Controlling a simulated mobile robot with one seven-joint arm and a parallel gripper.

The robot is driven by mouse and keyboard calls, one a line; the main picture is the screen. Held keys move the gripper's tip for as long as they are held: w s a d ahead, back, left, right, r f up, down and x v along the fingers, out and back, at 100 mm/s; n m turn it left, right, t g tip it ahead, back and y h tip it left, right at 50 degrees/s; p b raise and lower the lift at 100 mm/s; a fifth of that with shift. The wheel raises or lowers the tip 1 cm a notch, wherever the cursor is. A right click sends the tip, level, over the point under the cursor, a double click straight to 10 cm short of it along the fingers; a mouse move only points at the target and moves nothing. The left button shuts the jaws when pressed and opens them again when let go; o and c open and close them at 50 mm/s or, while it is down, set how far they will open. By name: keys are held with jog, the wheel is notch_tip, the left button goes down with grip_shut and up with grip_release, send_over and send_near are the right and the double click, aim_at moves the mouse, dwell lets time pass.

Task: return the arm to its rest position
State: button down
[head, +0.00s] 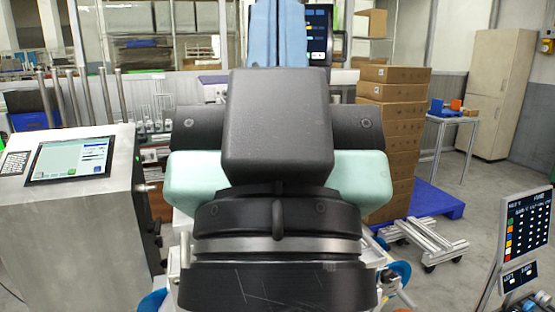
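My arm (277,130) fills the middle of the head view, with its dark links and pale green parts close to the camera. My gripper is not visible; the arm's own links may be hiding it. I cannot tell whether it holds anything. No film reel can be made out clearly, and the area right behind the arm is hidden.
A metal cabinet with a touchscreen (70,160) stands at the left. Stacked cardboard boxes (394,115) stand on a blue pallet (437,200) at the right, beside a small table (452,119). A screen (526,232) stands at the front right. Floor shows between.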

notch_tip(320, 180, up, 16)
jog(key=p, duration=1.3)
jog(key=shift+p, duration=0.3)
